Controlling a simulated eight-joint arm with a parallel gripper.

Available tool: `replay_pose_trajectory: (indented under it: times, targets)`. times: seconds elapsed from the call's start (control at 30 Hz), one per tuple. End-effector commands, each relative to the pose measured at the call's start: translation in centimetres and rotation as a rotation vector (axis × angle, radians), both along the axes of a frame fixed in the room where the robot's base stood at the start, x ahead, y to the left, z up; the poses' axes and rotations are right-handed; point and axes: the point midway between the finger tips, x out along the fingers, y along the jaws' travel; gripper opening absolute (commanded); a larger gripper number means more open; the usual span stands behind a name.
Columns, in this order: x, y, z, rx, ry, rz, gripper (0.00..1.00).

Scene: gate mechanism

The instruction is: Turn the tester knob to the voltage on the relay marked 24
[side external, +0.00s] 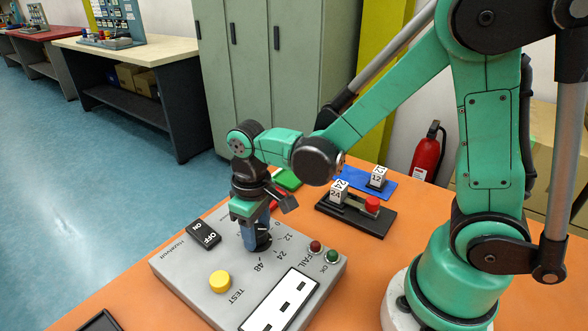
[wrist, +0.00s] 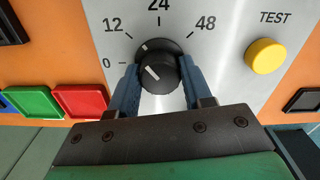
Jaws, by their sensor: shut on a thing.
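The tester (side external: 190,265) is a grey panel box on the orange bench. Its black knob (wrist: 158,70) also shows in the side view (side external: 263,242), partly hidden by my fingers. The knob's white line points up and left, toward the 12 mark (wrist: 113,24); the 24 mark (wrist: 158,5) is straight above it and the 48 mark (wrist: 205,23) to the right. My gripper (wrist: 157,88) is shut on the knob, one blue finger on each side. The relay marked 24 (side external: 339,191) is a white block on a black base with a red button.
A yellow TEST button (side external: 220,281), an on/off rocker (side external: 204,236), a red FAIL lamp (side external: 315,246) and a green OK lamp (side external: 332,256) are on the panel. A white slotted plate (side external: 280,302) is at its front. A block marked 12 (side external: 378,176) stands on a blue tray (side external: 358,172).

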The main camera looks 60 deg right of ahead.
Motion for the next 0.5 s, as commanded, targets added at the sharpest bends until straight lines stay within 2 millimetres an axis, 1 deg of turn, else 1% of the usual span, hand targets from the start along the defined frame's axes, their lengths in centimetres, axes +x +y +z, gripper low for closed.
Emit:
replay_pose_trajectory:
  times: [0.3, 0.5]
  targets:
    - [0.00, 0.00, 0.01, -0.001, 0.000, -0.291, 0.00]
    - [0.00, 0.00, 0.01, -0.001, 0.000, -0.445, 0.00]
